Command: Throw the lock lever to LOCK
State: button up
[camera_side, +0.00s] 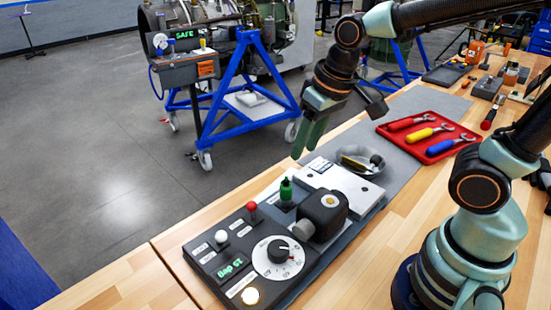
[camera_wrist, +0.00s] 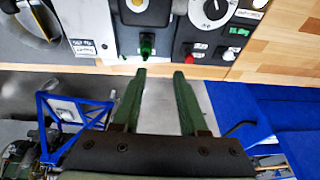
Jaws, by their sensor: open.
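A dark control panel (camera_side: 205,256) lies on the wooden bench. It carries a red-topped knob (camera_side: 251,207), a white-topped knob (camera_side: 221,237) and a round white dial with a black pointer (camera_side: 279,254). A green upright piece (camera_side: 286,190) stands by a black block (camera_side: 324,212). I cannot tell which of these is the lock lever; the labels are too small to read. My gripper (camera_side: 304,155) is open and empty, above and behind the panel. In the wrist view the green piece (camera_wrist: 147,46) is just beyond the left fingertip, and the red knob (camera_wrist: 200,46) beyond the right one.
A white plate (camera_side: 345,184) and a round dish (camera_side: 359,160) with small parts sit right of the panel. Bare bench is in front.

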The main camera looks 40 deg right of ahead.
jog(key=s+d+r+t, duration=0.2)
jog(key=d+r, duration=0.1)
jog(key=d, duration=0.1)
jog(key=shift+s+d+r, duration=0.25)
jog(key=shift+s, duration=0.05)
jog(key=c, duration=0.5)
jog(key=shift+w+r, duration=0.1)
jog(key=shift+w, duration=0.05)
grip_shut()
jog(key=w+a+r+g, duration=0.2)
jog(key=w+a+g, duration=0.25)
jog(key=w, duration=0.75)
jog(key=w+a+f+g+h, duration=0.1)
jog(key=w+a+f+g, duration=0.2)
jog(key=w+a+f, duration=0.4)
jog(key=shift+w+a+f+g, duration=0.2)
jog(key=shift+a+f+g, duration=0.15)
jog(key=shift+a+f, duration=0.55)
